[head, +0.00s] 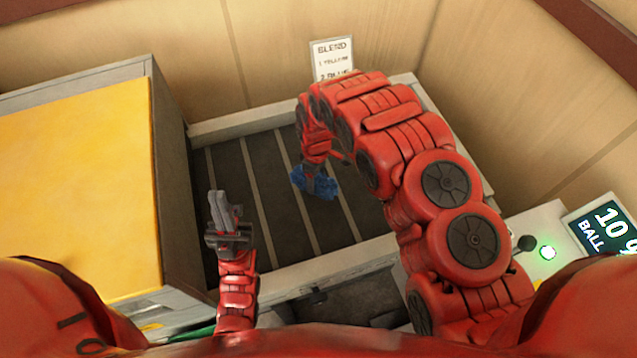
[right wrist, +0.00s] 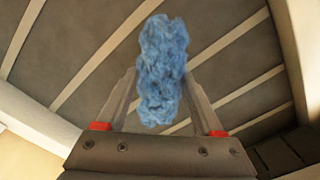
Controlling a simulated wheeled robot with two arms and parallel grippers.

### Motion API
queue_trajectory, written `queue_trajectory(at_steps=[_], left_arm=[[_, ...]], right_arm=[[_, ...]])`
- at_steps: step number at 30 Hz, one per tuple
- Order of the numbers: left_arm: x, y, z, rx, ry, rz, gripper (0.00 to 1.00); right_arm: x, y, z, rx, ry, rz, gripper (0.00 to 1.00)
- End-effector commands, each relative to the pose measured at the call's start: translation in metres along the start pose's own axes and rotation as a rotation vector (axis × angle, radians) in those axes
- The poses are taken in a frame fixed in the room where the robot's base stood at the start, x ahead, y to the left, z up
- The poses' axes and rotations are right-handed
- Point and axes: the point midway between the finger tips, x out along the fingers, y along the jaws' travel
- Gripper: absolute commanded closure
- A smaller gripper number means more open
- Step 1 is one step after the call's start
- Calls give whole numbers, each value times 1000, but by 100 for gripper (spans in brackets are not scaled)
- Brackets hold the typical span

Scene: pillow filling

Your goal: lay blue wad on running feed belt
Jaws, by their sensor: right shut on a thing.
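A fluffy blue wad (head: 316,183) is held by my right gripper (head: 314,172) over the dark feed belt (head: 270,185), which has pale cross stripes. In the right wrist view the wad (right wrist: 163,70) sits between the two fingers, with the striped belt (right wrist: 95,45) behind it. I cannot tell how large the gap between wad and belt is, or whether the belt is running. My left gripper (head: 226,212) is near the belt's left front side, with no wad at it; its finger gap is unclear.
A yellow-topped box (head: 75,185) stands on the left. A pale frame (head: 245,122) borders the belt. A sign reading BLEND (head: 332,59) stands behind it. A display reading 10 g and BALL (head: 603,228) and a green light (head: 547,252) are on the right.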

Motion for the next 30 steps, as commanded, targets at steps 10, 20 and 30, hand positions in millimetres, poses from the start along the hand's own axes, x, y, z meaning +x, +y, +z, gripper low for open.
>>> queue_trajectory(at_steps=[10, 20, 30], left_arm=[[13, -1, -2, 0, -1, 0, 100], [28, -1, -5, 0, 0, 0, 100], [23, -1, -4, 0, 0, 0, 100]], right_arm=[[6, 11, 1, 0, 0, 1, 88], [34, 12, 1, 1, 1, 3, 88], [39, 12, 2, 2, 0, 2, 88]])
